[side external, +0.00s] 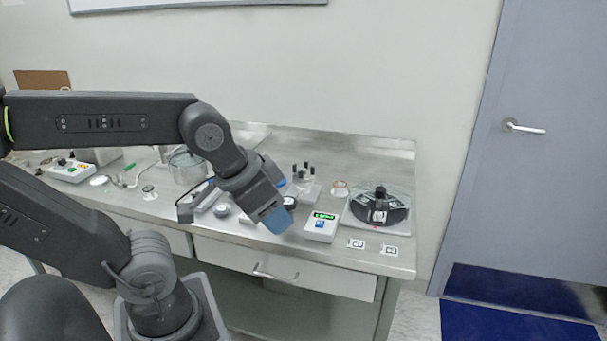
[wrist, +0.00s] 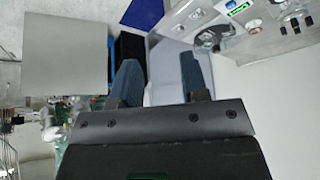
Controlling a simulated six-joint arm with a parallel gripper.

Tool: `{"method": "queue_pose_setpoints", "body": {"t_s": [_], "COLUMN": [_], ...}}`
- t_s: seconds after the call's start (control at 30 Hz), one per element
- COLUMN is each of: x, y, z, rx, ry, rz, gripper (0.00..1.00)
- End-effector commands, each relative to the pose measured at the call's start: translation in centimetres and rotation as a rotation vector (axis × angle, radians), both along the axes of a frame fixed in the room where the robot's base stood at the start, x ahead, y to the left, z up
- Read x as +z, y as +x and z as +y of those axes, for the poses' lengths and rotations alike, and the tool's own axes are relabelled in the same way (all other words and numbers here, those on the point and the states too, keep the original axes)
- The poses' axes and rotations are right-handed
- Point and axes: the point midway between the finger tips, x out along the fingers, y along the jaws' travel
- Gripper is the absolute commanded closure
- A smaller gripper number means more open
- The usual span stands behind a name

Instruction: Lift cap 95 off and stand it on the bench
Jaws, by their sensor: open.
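My gripper (side external: 277,219) hangs in front of the bench's front edge in the side view, left of a small white box with a green display (side external: 321,227). In the wrist view its two blue-grey fingers (wrist: 160,76) are apart with nothing between them. A black round device (side external: 379,206) with a dark upright piece on top sits on a clear plate at the right end of the bench (side external: 405,155). A stand with several dark-topped posts (side external: 304,176) is to its left. No number 95 is legible, so I cannot tell which piece is cap 95.
Two small marked cards (side external: 356,243) (side external: 389,250) lie along the front right edge. A glass dish (side external: 187,167) and a white control box (side external: 72,170) stand to the left. The back right of the bench is bare. A drawer (side external: 285,267) is below.

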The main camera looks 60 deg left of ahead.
Motion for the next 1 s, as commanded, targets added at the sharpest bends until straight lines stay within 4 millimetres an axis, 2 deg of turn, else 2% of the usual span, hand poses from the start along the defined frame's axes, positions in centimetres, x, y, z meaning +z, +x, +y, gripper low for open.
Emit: {"method": "queue_pose_setpoints", "body": {"t_s": [0.3, 0.9, 1.0], "x": [0.00, 0.00, 0.00], "y": [0.00, 0.00, 0.00], "z": [0.00, 0.00, 0.00], "rx": [0.000, 0.000, 0.000], "ry": [0.000, 0.000, 0.000], "rz": [0.000, 0.000, 0.000], "gripper": [0.59, 0.02, 0.00]}}
